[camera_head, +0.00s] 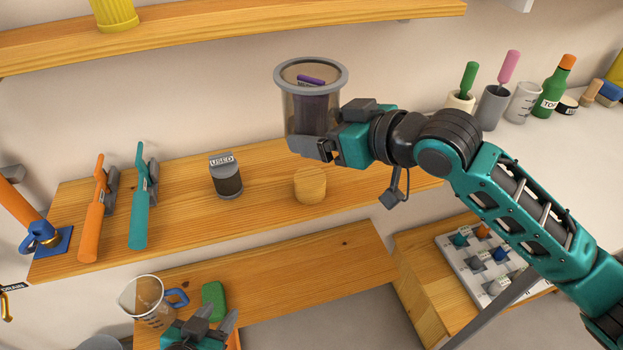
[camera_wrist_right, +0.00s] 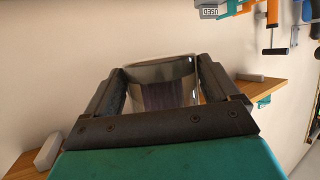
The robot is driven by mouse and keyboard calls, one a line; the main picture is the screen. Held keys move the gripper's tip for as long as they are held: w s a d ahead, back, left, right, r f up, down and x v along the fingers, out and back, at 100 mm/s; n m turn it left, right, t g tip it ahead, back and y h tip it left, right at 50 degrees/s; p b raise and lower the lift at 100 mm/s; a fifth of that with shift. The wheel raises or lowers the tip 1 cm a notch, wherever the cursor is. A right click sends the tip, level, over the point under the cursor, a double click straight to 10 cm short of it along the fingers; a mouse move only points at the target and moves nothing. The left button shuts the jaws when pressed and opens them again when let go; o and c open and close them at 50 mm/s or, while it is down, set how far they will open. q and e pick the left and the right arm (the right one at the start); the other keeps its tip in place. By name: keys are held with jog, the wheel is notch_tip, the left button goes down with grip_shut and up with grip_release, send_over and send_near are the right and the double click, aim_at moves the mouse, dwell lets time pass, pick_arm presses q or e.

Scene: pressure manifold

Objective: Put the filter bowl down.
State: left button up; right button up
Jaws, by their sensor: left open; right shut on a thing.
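The filter bowl (camera_head: 312,106) is a clear, smoky cup with a grey rim and something dark with a purple top inside. My right gripper (camera_head: 318,148) is shut on its lower part and holds it upright, seemingly above the wooden shelf (camera_head: 270,165). In the right wrist view the bowl (camera_wrist_right: 160,85) sits between the two fingers of my right gripper (camera_wrist_right: 162,92). My left gripper (camera_head: 214,322) is open and empty at the bottom of the head view, near the measuring jug.
A measuring jug (camera_head: 150,300) and green block (camera_head: 214,300) are lower down. A tray of fittings (camera_head: 485,255) is at right.

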notch_tip(320, 180, down, 10)
jog(key=shift+r+b, duration=0.15)
jog(key=shift+b, duration=0.4)
jog(key=shift+f, duration=0.25)
jog(key=o, duration=1)
jog(key=shift+c, duration=0.2)
